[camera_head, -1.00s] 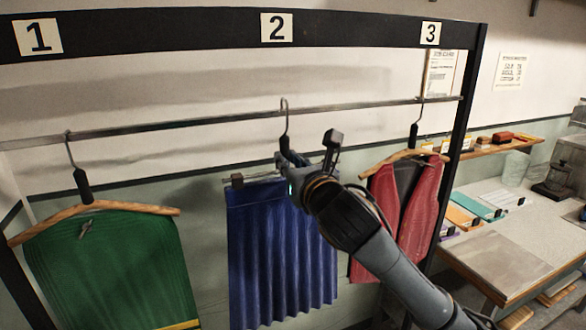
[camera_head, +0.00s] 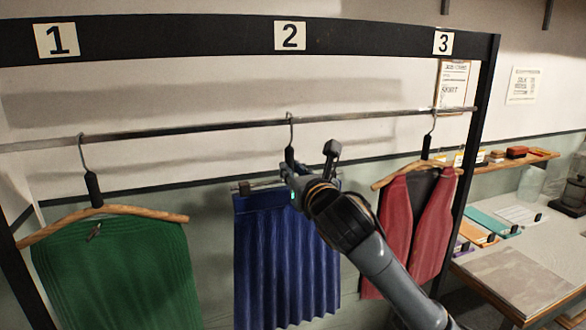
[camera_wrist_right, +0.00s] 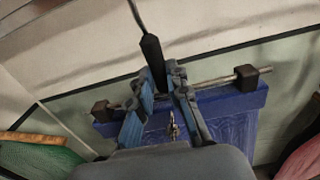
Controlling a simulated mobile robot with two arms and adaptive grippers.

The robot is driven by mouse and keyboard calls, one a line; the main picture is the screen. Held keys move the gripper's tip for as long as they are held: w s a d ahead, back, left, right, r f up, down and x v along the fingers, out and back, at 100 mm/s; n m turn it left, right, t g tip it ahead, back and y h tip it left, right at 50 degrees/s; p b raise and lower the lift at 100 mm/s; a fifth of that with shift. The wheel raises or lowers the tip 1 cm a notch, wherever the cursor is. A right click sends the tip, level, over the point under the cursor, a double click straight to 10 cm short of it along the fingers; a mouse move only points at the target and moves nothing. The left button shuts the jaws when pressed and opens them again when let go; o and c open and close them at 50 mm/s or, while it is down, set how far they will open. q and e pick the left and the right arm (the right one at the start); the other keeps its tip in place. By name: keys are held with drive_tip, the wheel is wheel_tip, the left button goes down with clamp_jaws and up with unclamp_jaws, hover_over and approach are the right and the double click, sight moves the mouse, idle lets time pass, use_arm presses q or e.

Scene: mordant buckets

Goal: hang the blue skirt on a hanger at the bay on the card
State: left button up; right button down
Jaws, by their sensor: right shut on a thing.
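The blue skirt (camera_head: 280,260) hangs from a clip hanger with a thin bar and a black grip (camera_head: 290,156), under sign 2 (camera_head: 290,36). The hanger's hook (camera_head: 290,122) is at the rail (camera_head: 220,128); whether it bears on the rail is hard to tell. My right gripper (camera_head: 294,172) is shut on the black grip of the hanger. In the right wrist view the fingers (camera_wrist_right: 162,82) flank that grip, and the skirt (camera_wrist_right: 235,125) hangs below the bar. My left gripper is not in view. A notice card (camera_head: 453,85) hangs behind bay 3; its text is too small to read surely.
A green garment (camera_head: 120,270) on a wooden hanger hangs under sign 1 (camera_head: 57,40). A red garment (camera_head: 435,225) on another wooden hanger hangs under sign 3 (camera_head: 443,43). A worktable (camera_head: 515,282) stands at the right, beyond the rack's post (camera_head: 482,130).

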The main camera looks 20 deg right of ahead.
drive_tip(key=c, duration=1.2)
unclamp_jaws()
